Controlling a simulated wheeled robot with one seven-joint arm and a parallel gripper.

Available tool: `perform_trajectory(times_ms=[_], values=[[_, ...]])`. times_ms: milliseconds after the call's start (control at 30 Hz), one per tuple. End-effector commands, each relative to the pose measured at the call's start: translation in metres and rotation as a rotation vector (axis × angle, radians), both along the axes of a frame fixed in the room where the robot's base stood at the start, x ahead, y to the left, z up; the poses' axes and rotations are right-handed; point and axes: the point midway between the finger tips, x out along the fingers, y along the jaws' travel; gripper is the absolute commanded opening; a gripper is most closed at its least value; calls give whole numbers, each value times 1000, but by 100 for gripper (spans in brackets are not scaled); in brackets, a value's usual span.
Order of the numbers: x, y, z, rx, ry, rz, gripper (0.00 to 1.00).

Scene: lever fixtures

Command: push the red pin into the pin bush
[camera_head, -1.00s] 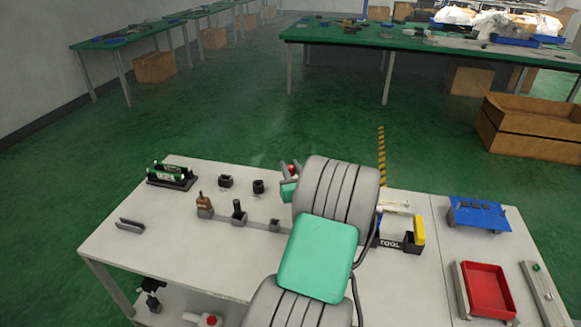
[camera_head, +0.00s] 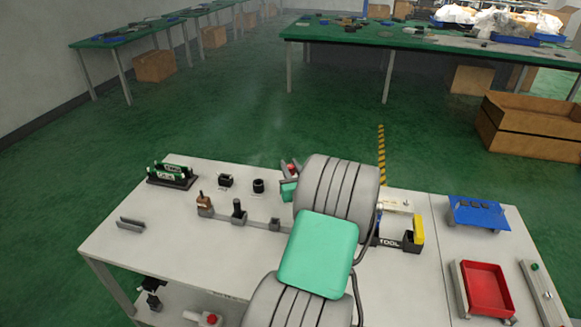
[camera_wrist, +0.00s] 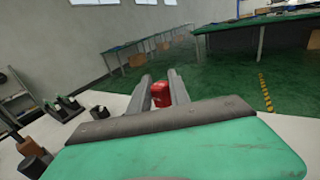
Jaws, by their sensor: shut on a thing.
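The red pin (camera_wrist: 160,94) sits between the two fingers of my gripper (camera_wrist: 164,84) in the wrist view, and the fingers are shut on it. In the head view the red pin (camera_head: 291,167) shows as a small red spot just left of my grey arm, and the rest of it is hidden. My gripper (camera_head: 287,172) is mostly hidden behind the arm there. The pin bush cannot be told for certain; two small black fixtures, one squarish (camera_head: 226,181) and one round (camera_head: 258,186), stand on the white table left of my gripper.
A rail with upright levers (camera_head: 239,213) lies on the white table (camera_head: 150,250). A green and black fixture (camera_head: 170,174) stands at the back left. A tool holder (camera_head: 400,240), a blue stand (camera_head: 478,214) and a red tray (camera_head: 487,287) are on the right.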

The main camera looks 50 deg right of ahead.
Motion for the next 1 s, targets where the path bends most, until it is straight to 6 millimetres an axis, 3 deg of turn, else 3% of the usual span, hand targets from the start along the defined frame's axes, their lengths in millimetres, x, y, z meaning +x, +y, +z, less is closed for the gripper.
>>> perform_trajectory(times_ms=[1000], values=[[0,0,-26,-1,1,0,0]])
